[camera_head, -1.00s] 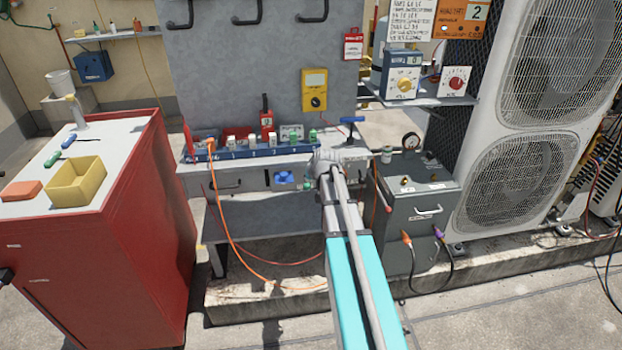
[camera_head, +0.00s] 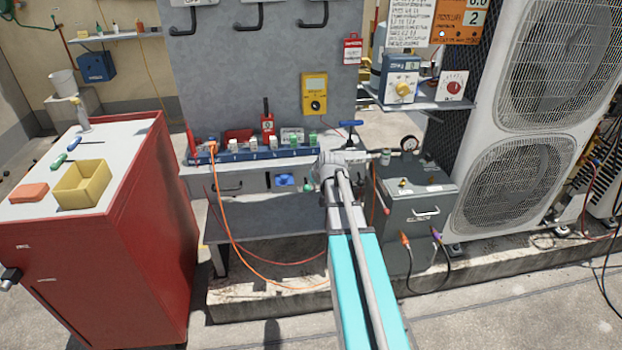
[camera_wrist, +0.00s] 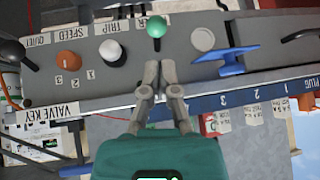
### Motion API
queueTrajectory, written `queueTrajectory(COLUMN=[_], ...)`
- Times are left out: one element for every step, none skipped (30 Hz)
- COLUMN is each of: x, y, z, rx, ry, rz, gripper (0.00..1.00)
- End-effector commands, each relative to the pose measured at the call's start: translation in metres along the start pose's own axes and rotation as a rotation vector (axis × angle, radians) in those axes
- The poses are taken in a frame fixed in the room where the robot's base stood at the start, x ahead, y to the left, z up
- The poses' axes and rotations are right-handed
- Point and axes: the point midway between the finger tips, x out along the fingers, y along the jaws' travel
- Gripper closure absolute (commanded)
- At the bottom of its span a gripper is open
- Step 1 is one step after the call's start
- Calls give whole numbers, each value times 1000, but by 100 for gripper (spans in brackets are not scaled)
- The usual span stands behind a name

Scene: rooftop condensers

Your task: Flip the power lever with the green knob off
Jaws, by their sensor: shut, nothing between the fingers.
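The green knob (camera_wrist: 156,27) shows at the top of the wrist view, on a grey panel face, beside a label partly cut off and ending in "ER". My gripper (camera_wrist: 160,74) is shut and empty. Its fingertips are just below the knob in the picture, with a visible gap between them and it. Which way the lever is set cannot be told, because its shaft is not clear.
Beside the knob are a white knob (camera_wrist: 112,50), an orange knob (camera_wrist: 68,60), a grey disc (camera_wrist: 202,39) and a blue handle (camera_wrist: 238,61). A numbered blue strip (camera_head: 235,156) with plugs lies on the bench. A grey box (camera_head: 415,205) stands right of my arm; a red cabinet (camera_head: 135,235) stands left.

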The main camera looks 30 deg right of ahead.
Motion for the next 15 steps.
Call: queueTrajectory(x=[-14,-18,-24,-29,-33,-39,-44,-48,-53,-58,-61,-66,-70,-73,-76], y=[0,0,0,0,0,0,0,0,0,0,0,0,0,0,0], z=[2,4,6,7,9,11,12,14,15,17,18,20,21,22,23], rx=[1,1,1,1,1,1,1,1,1,1,1,1,1,1,0], ry=[0,0,0,0,0,0,0,0,0,0,0,0,0,0,0], rz=[1,1,1,1,1,1,1,1,1,1,1,1,1,1,1], gripper=[100,100,100,100,100,100,100,100,100,100,100,100,100,100,100])
